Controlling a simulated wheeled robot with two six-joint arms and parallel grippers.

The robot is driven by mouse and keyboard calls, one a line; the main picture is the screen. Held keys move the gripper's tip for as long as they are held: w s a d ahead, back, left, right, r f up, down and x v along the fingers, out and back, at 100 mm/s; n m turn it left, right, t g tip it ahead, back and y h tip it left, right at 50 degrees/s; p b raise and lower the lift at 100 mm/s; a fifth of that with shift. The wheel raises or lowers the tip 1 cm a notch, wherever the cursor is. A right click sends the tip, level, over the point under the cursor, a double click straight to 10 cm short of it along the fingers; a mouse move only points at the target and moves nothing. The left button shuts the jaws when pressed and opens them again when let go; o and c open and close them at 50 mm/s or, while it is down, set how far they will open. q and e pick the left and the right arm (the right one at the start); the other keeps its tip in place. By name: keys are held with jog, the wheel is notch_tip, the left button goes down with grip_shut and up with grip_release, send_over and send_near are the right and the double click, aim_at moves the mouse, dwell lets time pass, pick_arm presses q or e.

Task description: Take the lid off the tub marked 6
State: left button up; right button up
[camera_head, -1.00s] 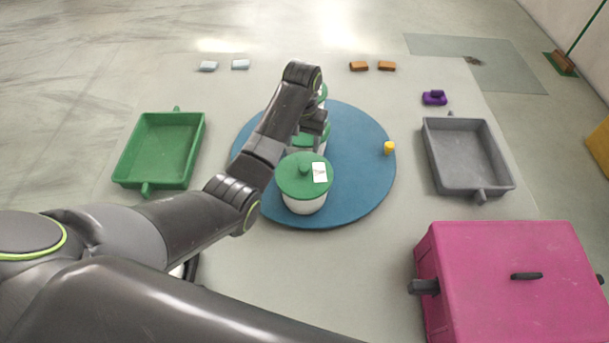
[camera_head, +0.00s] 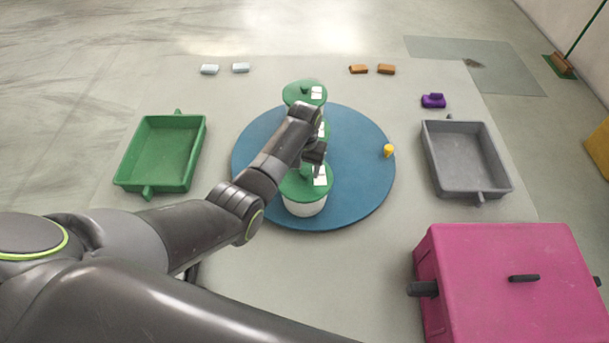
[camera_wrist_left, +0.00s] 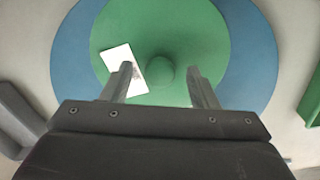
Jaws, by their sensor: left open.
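Three white tubs with green lids, each with a white label, stand in a row on a blue round board (camera_head: 365,185): a back tub (camera_head: 300,91), a middle tub (camera_head: 323,131) partly hidden by my arm, and a front tub (camera_head: 305,207). The labels are too small or blurred to read, so I cannot tell which is marked 6. My left gripper (camera_head: 312,168) is open above the front tub. In the left wrist view its fingers (camera_wrist_left: 160,72) appear on either side of a lid's knob (camera_wrist_left: 159,76), apart from it. My right gripper is not in view.
A green tray (camera_head: 127,178) lies left and a grey tray (camera_head: 488,184) right. A pink box (camera_head: 480,265) fills the front right. A yellow piece (camera_head: 388,151) sits on the board's right edge. A purple piece (camera_head: 433,101) and small orange and pale blocks lie further back.

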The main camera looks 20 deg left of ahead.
aim_at(305, 170)
pick_arm(q)
jog(key=c, duration=1)
notch_tip(305, 170, up, 10)
